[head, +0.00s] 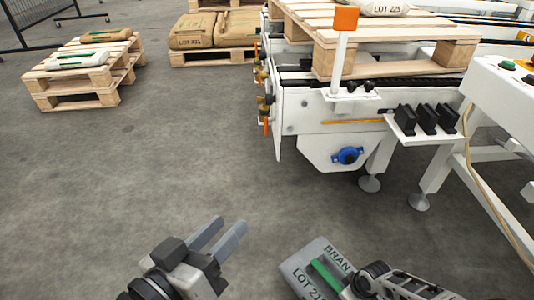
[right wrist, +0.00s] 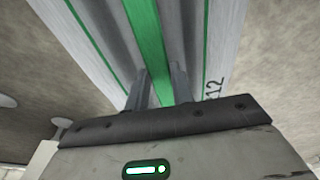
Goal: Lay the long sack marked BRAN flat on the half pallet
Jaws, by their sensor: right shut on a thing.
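The grey sack marked BRAN (head: 300,268), with a green stripe and LOT lettering, is at the bottom of the head view, partly cut off. My right gripper (right wrist: 158,92) is shut on it; in the right wrist view the fingers pinch the sack (right wrist: 215,45) along its green stripe. My left gripper (head: 229,224) is open and empty to the left of the sack. A small stacked wooden pallet (head: 72,103), probably the half pallet, stands at the upper left. A white sack with a green stripe (head: 78,60) and a brown sack (head: 106,35) lie on it.
A pallet with brown sacks (head: 200,32) stands at the top middle. A white conveyor (head: 300,120) with a wooden pallet (head: 395,68) and an orange-topped post (head: 343,45) fills the right. A dark fence is at the top left. Grey floor (head: 170,150) lies open between.

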